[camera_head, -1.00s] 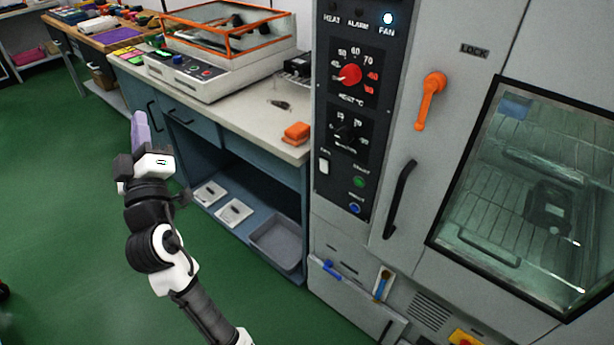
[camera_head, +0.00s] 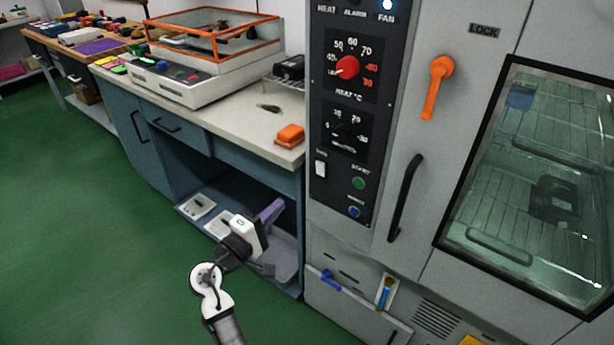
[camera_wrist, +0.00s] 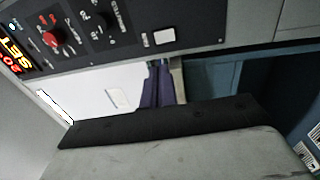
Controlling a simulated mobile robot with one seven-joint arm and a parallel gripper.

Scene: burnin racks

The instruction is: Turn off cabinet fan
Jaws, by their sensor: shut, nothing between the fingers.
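The cabinet's black control panel (camera_head: 340,205) faces me right of centre. Its lamp marked FAN (camera_head: 388,5) is lit white-blue. A white rocker switch (camera_head: 320,168) sits at the panel's lower left; its label is too small to read. The rocker also shows in the wrist view (camera_wrist: 164,36), beyond my fingers. My gripper (camera_head: 271,210) has purple fingers. It is shut and empty, left of the cabinet and below the rocker in the head view, in front of the bench's open shelf. In the wrist view my fingers (camera_wrist: 156,85) are together, apart from the panel.
Red heat knob (camera_head: 347,67), black knob (camera_head: 345,131), green button (camera_head: 359,183) and blue button (camera_head: 355,212) share the panel. An orange lock handle (camera_head: 436,88) and black door handle (camera_head: 404,198) stand to the right. The bench (camera_head: 225,120) is left. The green floor (camera_head: 90,230) is clear.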

